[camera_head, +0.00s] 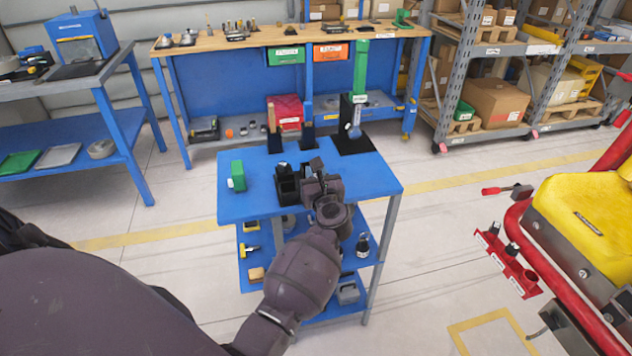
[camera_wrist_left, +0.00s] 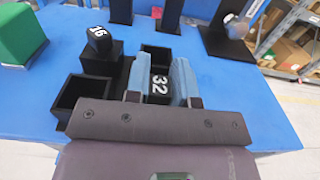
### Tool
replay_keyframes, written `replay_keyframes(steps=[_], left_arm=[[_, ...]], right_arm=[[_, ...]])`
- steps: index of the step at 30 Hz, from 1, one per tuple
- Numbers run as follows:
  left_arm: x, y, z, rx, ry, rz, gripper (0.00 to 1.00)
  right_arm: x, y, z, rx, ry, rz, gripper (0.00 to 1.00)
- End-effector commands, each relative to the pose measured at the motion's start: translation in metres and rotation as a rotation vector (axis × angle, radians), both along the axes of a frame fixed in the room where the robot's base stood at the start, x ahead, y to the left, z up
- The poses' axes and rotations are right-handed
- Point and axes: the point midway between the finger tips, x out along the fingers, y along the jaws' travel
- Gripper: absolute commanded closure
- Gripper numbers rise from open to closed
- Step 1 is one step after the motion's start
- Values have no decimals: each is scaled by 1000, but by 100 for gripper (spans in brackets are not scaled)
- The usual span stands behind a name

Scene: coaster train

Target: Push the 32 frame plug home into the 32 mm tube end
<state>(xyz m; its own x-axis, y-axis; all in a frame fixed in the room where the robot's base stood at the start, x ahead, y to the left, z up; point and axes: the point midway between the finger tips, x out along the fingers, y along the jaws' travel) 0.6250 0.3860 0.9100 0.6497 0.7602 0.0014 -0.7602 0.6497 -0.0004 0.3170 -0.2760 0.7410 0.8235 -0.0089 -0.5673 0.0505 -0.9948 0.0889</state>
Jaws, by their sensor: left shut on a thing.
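My left gripper (camera_head: 318,184) is over the blue cart top, at a black plug holder (camera_head: 287,188). In the left wrist view the gripper (camera_wrist_left: 158,76) is shut on the black plug marked 32 (camera_wrist_left: 159,87), with a grey-blue finger on each side. The fingers hide the plug's lower part, and I cannot tell whether it still sits in a compartment. A black plug marked 16 (camera_wrist_left: 99,38) stands in another compartment of the holder (camera_wrist_left: 72,103). The red tube frame (camera_head: 533,218) with the yellow seat is at right in the head view; I cannot make out which end is 32 mm. My right gripper is not in view.
A green block (camera_head: 238,176) sits at the cart's left, and black stands (camera_head: 353,143) along its back edge. A red rack with black pieces (camera_head: 507,262) is on the red frame. A workbench (camera_head: 283,38) and shelving stand behind. Floor between cart and frame is clear.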

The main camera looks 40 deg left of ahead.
Motion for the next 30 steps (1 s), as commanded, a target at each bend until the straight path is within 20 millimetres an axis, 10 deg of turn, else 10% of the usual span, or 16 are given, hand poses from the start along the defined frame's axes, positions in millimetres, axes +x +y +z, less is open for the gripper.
replay_keyframes(steps=[21,30], left_arm=[[0,0,91,-2,-4,1,100],[0,0,100,0,1,1,100]], right_arm=[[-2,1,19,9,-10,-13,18],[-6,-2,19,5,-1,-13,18]])
